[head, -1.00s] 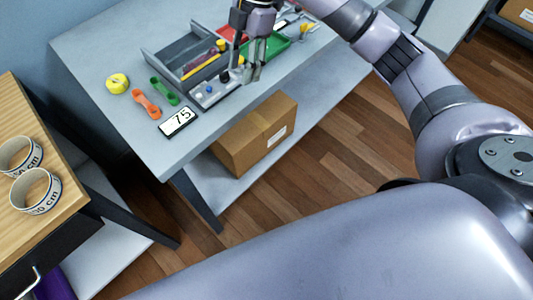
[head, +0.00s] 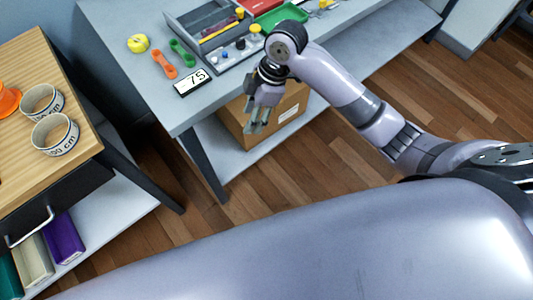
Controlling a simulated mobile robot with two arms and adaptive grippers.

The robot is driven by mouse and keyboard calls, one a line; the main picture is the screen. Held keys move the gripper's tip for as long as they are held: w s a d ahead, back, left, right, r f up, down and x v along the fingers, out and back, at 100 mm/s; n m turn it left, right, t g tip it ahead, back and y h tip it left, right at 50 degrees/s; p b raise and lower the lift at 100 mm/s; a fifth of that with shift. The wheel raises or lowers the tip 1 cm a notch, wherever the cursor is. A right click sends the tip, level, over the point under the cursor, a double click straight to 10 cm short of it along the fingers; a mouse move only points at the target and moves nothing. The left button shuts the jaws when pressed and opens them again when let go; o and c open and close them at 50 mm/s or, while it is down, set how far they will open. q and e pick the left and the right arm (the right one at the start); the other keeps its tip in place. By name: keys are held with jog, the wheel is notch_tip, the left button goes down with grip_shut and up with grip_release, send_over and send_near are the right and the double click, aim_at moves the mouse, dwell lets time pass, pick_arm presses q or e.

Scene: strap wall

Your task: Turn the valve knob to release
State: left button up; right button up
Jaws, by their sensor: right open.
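A small grey panel (head: 216,66) with several small knobs lies on the grey table, in front of a grey divided tray. A yellow knob (head: 256,29), a blue one (head: 226,54) and a white one (head: 214,60) show on or beside it. I cannot tell which one is the valve knob. A display reading 75 (head: 192,83) lies to the left of the panel. My right gripper (head: 257,128) is open and empty, fingers pointing down, in front of the table edge and before the cardboard box. It is apart from the panel. My left gripper is not in view.
The cardboard box (head: 283,116) stands on the shelf under the grey table (head: 130,83). A yellow tape roll (head: 138,43), orange wrench-like piece (head: 164,64) and green one (head: 182,52) lie on top.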

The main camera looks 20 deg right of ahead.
jog(key=s+f+m+t, duration=0.2)
jog(key=s+f+m, duration=0.4)
jog(key=s+m, duration=0.1)
jog(key=shift+s+d+f, duration=0.25)
jog(key=shift+s+f, duration=0.05)
jog(key=shift+s, duration=0.1)
dwell(0.4)
jog(key=s+d+f+m+h, duration=0.1)
jog(key=s+d+f+m, duration=0.15)
jog(key=f, duration=0.65)
jog(key=s+d+f+m+h, duration=0.1)
jog(key=d+f, duration=0.2)
jog(key=f, duration=0.6)
jog(key=s+d+f+m+h, duration=0.1)
jog(key=d+f+m, duration=0.1)
jog(key=f, duration=0.7)
jog(key=s+d+f, duration=0.1)
jog(key=s+f, duration=0.4)
jog(key=s, duration=0.3)
jog(key=s+d+f+m, duration=0.1)
jog(key=s+f, duration=0.3)
jog(key=s, duration=0.4)
jog(key=s+d+f+g+h, duration=0.1)
jog(key=s+d+f, duration=0.1)
jog(key=s+f, duration=0.3)
jog(key=s, duration=0.4)
jog(key=shift+d+f+m, duration=0.3)
jog(key=shift+f+m, duration=0.05)
